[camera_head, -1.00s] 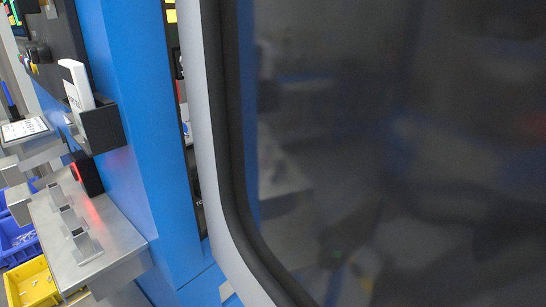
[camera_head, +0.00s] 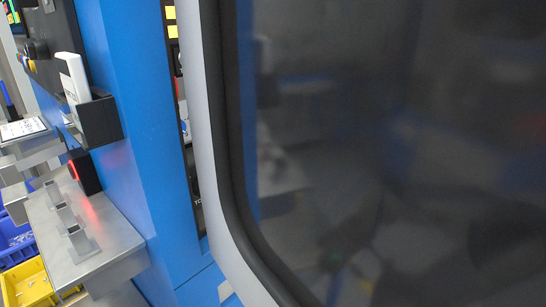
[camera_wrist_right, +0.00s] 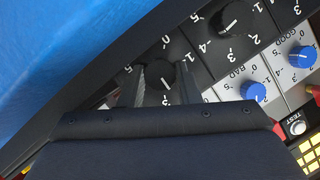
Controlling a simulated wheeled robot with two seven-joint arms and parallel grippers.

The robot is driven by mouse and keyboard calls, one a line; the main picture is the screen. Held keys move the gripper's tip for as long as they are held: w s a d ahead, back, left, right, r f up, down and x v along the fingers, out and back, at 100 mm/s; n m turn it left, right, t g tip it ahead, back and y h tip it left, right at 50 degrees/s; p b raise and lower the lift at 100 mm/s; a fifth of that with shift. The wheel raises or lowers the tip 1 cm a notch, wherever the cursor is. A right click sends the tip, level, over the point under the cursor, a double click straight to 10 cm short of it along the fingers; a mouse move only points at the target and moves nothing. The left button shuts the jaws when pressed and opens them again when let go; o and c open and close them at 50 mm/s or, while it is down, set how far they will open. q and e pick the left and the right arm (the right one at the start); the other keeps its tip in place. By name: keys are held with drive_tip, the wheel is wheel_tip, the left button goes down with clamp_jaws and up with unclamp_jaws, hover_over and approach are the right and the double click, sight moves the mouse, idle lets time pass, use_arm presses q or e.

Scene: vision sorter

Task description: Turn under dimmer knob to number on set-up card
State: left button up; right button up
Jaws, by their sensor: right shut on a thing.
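In the right wrist view, my right gripper (camera_wrist_right: 161,88) is shut on a black knob (camera_wrist_right: 158,72), with one finger on each side of it. White numbers ring this knob, with 3 just below it. Its pointer seems to aim down toward the 3, but it is small and partly between the fingers. A printed white card (camera_head: 22,129) lies on a metal stand at the left of the head view; its text is too small to read. Neither gripper shows in the head view.
Another black knob (camera_wrist_right: 231,17) and blue knobs (camera_wrist_right: 302,57) sit close by on the panel, above a white TEST button (camera_wrist_right: 297,127). In the head view, a large dark window (camera_head: 400,150) fills the right. A metal shelf (camera_head: 110,245) and yellow bin (camera_head: 27,283) are at lower left.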

drive_tip(key=shift+m, duration=0.3)
idle(0.4)
drive_tip(key=o, duration=1)
drive_tip(key=shift+d, duration=0.1)
drive_tip(key=v, duration=0.7)
drive_tip(key=shift+s+d, duration=0.15)
drive_tip(key=shift+d, duration=0.15)
